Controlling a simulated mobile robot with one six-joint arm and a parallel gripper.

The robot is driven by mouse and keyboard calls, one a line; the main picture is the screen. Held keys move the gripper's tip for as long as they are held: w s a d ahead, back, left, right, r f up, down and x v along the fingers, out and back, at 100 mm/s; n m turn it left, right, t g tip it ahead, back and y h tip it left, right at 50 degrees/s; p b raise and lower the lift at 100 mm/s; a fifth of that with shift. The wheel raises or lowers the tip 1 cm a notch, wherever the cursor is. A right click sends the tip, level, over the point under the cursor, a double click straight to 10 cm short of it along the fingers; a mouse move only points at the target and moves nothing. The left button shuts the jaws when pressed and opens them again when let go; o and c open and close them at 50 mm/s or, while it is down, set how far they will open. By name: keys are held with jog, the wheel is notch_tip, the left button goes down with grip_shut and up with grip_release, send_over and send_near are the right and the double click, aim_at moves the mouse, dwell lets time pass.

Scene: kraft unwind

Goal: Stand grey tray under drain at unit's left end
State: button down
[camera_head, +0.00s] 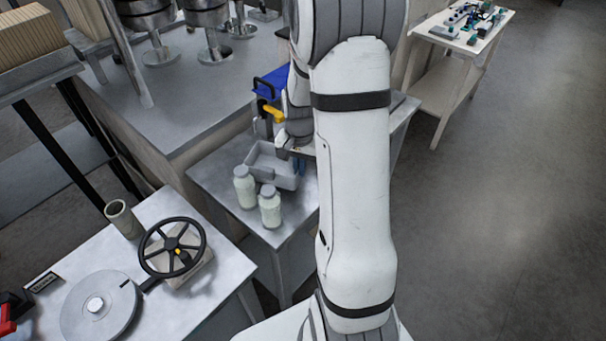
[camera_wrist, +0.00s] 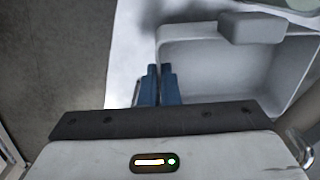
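The grey tray (camera_head: 262,160) is a shallow open box at the small grey table, just behind two capped jars; whether it rests on the tabletop or is slightly raised I cannot tell. In the wrist view the tray (camera_wrist: 215,75) fills the upper right, with a grey block at its far rim. My gripper (camera_wrist: 160,75) has its two blue fingers close together, one on each side of the tray's near-left wall, and appears shut on it. In the head view my gripper (camera_head: 301,167) is mostly hidden by my arm. A yellow lever (camera_head: 273,113) stands just behind the tray; no drain opening is clearly visible.
Two pale jars (camera_head: 245,187) (camera_head: 270,207) stand in front of the tray. A blue item (camera_head: 271,83) is behind the lever. A bench with a handwheel (camera_head: 173,248) is at lower left. A cart (camera_head: 459,38) stands at upper right; the right floor is clear.

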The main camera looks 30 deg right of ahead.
aim_at(300, 179)
jog(key=shift+f, duration=2.2)
jog(key=shift+f, duration=0.15)
jog(key=c, duration=1.7)
grip_release()
